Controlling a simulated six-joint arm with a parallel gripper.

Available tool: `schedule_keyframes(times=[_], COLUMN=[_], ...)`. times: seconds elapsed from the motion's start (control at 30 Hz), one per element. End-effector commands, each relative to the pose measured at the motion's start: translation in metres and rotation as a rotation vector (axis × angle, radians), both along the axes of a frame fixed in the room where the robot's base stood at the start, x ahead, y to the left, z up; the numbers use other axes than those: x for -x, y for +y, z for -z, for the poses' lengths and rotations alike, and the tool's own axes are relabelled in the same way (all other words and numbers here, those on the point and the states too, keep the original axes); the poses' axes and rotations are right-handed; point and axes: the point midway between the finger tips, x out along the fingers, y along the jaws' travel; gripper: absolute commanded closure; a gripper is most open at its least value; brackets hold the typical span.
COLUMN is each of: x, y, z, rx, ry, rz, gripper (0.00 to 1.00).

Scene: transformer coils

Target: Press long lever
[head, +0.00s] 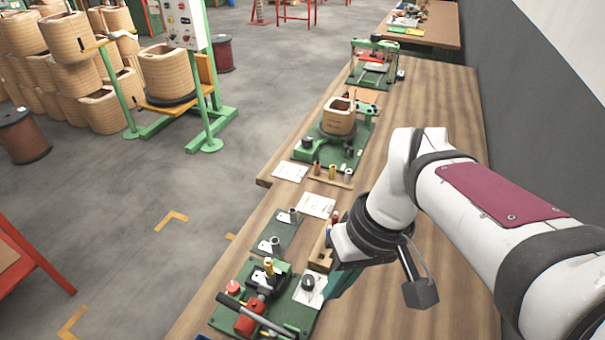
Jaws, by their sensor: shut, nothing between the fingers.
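A long black lever (257,316) lies slanted across a green fixture (222,320) at the bottom left of the bench. A red cylinder (247,322) sits under it, and a brass post (269,266) stands behind it. My gripper (331,297) is to the right of the fixture, below my wrist. Only a teal part of it shows, and it is shut with nothing held. It appears apart from the lever. My wrist hides much of the gripper, and its height above the bench is hard to judge.
A black knob (308,282) on a white card is between the fixture and my gripper. A wooden block (321,258) stands just behind. Small green plates with metal posts (275,244) lie beyond the fixture. A coil stand (339,117) is farther back.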

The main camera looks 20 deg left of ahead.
Motion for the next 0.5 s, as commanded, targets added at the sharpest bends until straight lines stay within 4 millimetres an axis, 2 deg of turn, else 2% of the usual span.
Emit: schedule_keyframes(times=[0.03, 0.1, 0.2, 0.33, 0.5], x=[-0.01, -0.018, -0.018, -0.015, -0.015], y=[0.036, 0.081, 0.129, 0.158, 0.162], z=[0.001, 0.003, 0.008, 0.012, 0.012], rx=[-0.027, -0.071, -0.121, -0.155, -0.159], ry=[-0.022, -0.058, -0.097, -0.124, -0.129], rz=[-0.199, -0.453, -0.709, -0.868, -0.892], gripper=[1.0, 1.0, 1.0, 1.0, 1.0])
